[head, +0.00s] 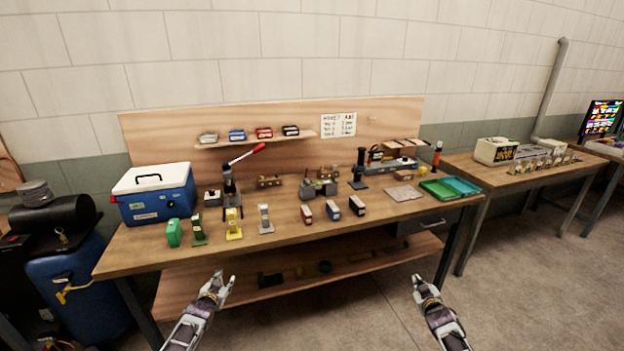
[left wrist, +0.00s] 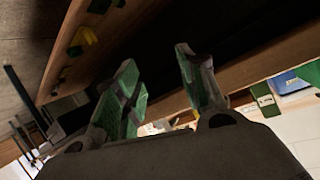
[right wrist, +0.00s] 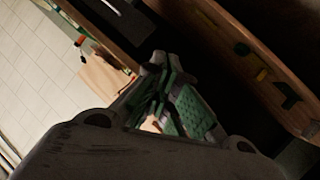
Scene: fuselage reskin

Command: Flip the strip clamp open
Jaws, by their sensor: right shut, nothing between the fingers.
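No part is clearly recognisable as the strip clamp in the head view. A dark lever device with a raised red-tipped handle (head: 246,157) stands on the workbench (head: 285,232) behind the small front-row tools. I cannot tell whether either is the clamp. My left gripper (head: 225,277) is open and empty, in front of the bench and apart from it; its spread fingers show in the left wrist view (left wrist: 155,75). My right gripper (head: 420,281) is shut and empty, before the bench's right part.
A blue cooler (head: 157,195) stands at the bench's left end. Green, yellow and grey small tools (head: 233,224) line the front. Green and teal trays (head: 450,188) lie at the right. A lower shelf (head: 300,272) holds dark items. The bench's front strip is mostly clear.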

